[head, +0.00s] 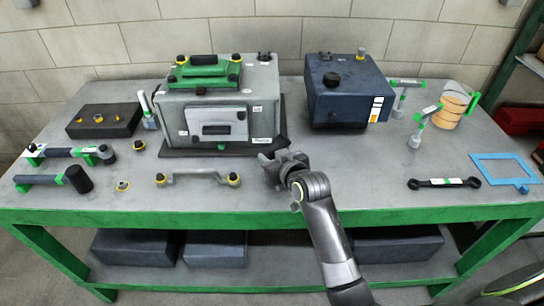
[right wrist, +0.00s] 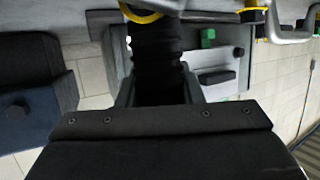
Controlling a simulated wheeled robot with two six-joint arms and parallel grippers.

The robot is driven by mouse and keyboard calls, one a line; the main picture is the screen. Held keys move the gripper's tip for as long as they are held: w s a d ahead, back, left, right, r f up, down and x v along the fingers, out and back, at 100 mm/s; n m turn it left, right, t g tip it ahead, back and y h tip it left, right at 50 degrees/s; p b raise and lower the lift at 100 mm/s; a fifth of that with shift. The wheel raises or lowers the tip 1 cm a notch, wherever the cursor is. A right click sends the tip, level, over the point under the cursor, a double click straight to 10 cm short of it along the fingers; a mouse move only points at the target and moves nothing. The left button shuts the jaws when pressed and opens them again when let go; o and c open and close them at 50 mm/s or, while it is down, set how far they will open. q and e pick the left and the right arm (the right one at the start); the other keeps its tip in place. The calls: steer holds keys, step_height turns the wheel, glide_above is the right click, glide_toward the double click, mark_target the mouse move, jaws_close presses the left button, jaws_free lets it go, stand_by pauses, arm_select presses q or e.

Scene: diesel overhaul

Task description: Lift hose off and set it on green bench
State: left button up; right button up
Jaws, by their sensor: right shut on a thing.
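My right gripper (head: 276,164) is over the green-framed bench (head: 150,217), at the front right corner of the grey engine block (head: 178,125). In the right wrist view its jaws (right wrist: 158,92) are shut on a black ribbed hose (right wrist: 157,50), one jaw on each side. A yellow ring (right wrist: 140,14) shows at the hose's upper end in that view. In the head view the held hose is mostly hidden by the gripper. I cannot tell whether it touches the block or the bench. My left gripper is not in view.
A dark blue box (head: 340,92) stands right of the block. A grey handle-like pipe (head: 198,177), pipe pieces (head: 50,181) and a black tray (head: 88,120) lie left. A black link bar (head: 445,183) and blue frame (head: 503,168) lie right. The bench front around the middle right is clear.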

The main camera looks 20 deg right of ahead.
steer(key=o, duration=1.3)
steer(key=shift+c, duration=0.2)
steer(key=b+v, duration=0.1)
steer(key=v, duration=1.6)
steer(key=shift+s, duration=0.25)
steer(key=s+d+f+m+g+h, duration=0.1)
steer(key=s+d+f+g, duration=0.2)
steer(key=s+f, duration=0.35)
steer(key=s+d+f+m+g+h, duration=0.1)
steer(key=s+d+f+g+h, duration=0.1)
steer(key=s+d+f+g, duration=0.45)
steer(key=s+f+h, duration=0.1)
steer(key=s+f, duration=0.3)
steer(key=s, duration=0.4)
step_height(320, 180, down, 25)
steer(key=d+g, duration=0.2)
steer(key=s+a+f+g, duration=0.1)
steer(key=s+f, duration=1.4)
steer(key=f, duration=0.1)
steer(key=shift+s+m, duration=0.2)
steer(key=shift+m, duration=0.1)
